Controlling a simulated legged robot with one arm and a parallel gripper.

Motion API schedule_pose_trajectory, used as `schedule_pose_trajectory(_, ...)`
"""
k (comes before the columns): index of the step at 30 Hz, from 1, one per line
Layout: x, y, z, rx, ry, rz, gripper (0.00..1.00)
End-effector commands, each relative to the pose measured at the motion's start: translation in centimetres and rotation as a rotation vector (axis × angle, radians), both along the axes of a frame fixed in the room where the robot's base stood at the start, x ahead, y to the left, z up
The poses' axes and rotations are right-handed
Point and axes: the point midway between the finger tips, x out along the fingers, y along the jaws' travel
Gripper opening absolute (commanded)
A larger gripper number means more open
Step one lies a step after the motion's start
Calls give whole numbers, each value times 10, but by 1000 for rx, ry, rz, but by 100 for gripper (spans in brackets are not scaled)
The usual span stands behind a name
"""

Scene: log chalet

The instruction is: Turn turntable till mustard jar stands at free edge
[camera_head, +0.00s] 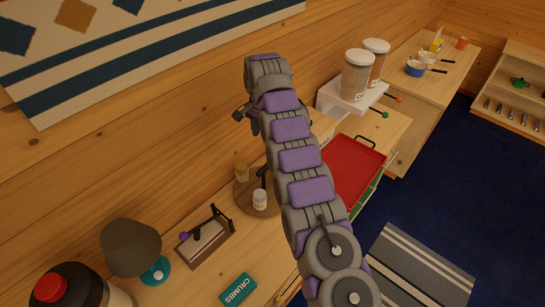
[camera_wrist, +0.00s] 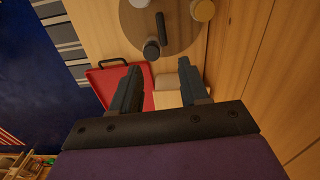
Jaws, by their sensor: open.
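The round wooden turntable (camera_head: 243,196) sits on the counter against the log wall, partly hidden by my arm in the head view. A yellowish jar (camera_head: 242,172), probably the mustard, stands on its wall side; it also shows in the wrist view (camera_wrist: 203,10). A white-lidded jar (camera_head: 260,199) stands nearer the front, and a dark-lidded jar (camera_wrist: 151,49) shows in the wrist view. A black upright handle (camera_wrist: 161,29) rises from the turntable. My gripper (camera_wrist: 157,78) is open and empty, apart from the turntable and its jars.
A red tray (camera_head: 355,171) lies beyond my arm, and large canisters (camera_head: 357,75) stand on a white riser. A wood-and-black stand (camera_head: 204,240), a lamp (camera_head: 131,248) and a teal crumbs box (camera_head: 238,289) occupy the near counter.

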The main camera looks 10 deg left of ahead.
Motion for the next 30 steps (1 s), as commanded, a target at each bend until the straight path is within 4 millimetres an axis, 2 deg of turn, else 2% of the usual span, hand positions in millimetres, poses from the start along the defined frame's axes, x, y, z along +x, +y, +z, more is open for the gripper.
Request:
schedule_pose_trajectory(8, 0, 10, -13, -1, -2, -9, 45)
schedule_pose_trajectory(15, -2, 7, -41, -1, 1, -9, 45)
schedule_pose_trajectory(23, -1, 5, -64, 2, -1, -10, 45)
schedule_pose_trajectory(30, -2, 6, -107, -1, 3, -9, 45)
